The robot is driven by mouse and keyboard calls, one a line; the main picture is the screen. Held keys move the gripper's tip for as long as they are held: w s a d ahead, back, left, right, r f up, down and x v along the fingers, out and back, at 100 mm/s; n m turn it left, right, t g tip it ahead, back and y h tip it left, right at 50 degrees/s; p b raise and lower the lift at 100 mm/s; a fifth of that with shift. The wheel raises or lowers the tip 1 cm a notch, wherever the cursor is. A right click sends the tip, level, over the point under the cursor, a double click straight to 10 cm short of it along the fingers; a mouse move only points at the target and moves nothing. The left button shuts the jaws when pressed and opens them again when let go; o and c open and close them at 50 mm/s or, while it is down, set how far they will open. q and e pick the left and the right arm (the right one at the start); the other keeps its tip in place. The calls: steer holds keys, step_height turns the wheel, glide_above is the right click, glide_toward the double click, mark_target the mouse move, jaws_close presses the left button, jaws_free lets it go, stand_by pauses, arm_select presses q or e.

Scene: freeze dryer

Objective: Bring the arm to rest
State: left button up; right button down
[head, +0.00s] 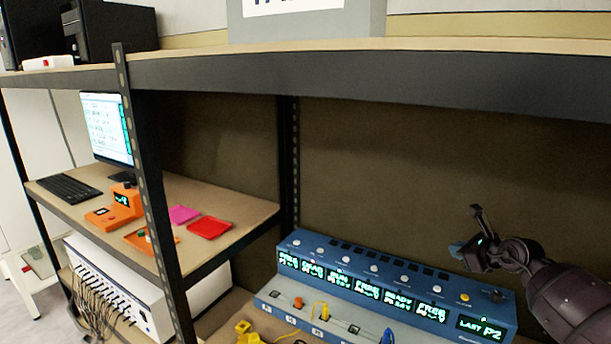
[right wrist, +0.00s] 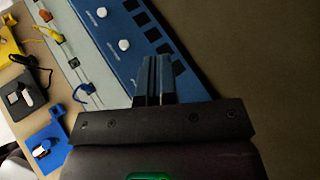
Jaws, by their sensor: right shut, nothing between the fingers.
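My right gripper (head: 466,232) comes in from the right edge in the head view. It is in front of the shelf's brown back panel, above the right part of the blue panel box (head: 372,270). It is shut and empty. In the right wrist view its fingers (right wrist: 154,72) are together, with the blue box (right wrist: 130,40) behind them. I cannot tell from these views whether the fingers touch the box; they appear apart from it. My left gripper is not in view.
A dark shelf post (head: 146,170) and upper shelf edge (head: 350,68) frame the space. At left are a monitor (head: 106,127), keyboard (head: 68,188), orange device (head: 124,198) and red tray (head: 209,228).

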steer(key=s+a+r+m+t+y, duration=0.1)
steer(key=a+r+m+t+y, duration=0.3)
steer(key=a+r+m, duration=0.35)
steer(key=s+a+f+m+t+h, duration=0.1)
steer(key=s+a+f+m+t, duration=0.3)
steer(key=m, duration=0.7)
steer(key=s+f+m+g+h, duration=0.2)
steer(key=s+f+m, duration=0.6)
steer(key=s, duration=0.4)
steer(key=s+f+m+g+h, duration=0.3)
steer(key=s+f+m, duration=0.5)
steer(key=s+f, duration=0.3)
steer(key=s+f+m+g+h, duration=0.2)
steer(key=s+f+m, duration=0.6)
steer(key=s, duration=0.4)
steer(key=shift+s+a+f+g+h+b, duration=0.1)
steer(key=shift+s+f+g+h+b, duration=0.1)
steer(key=shift+f, duration=0.15)
steer(key=shift+s+a+f+g+h+b, duration=0.1)
steer(key=shift+f+g, duration=0.1)
steer(key=shift+f, duration=0.15)
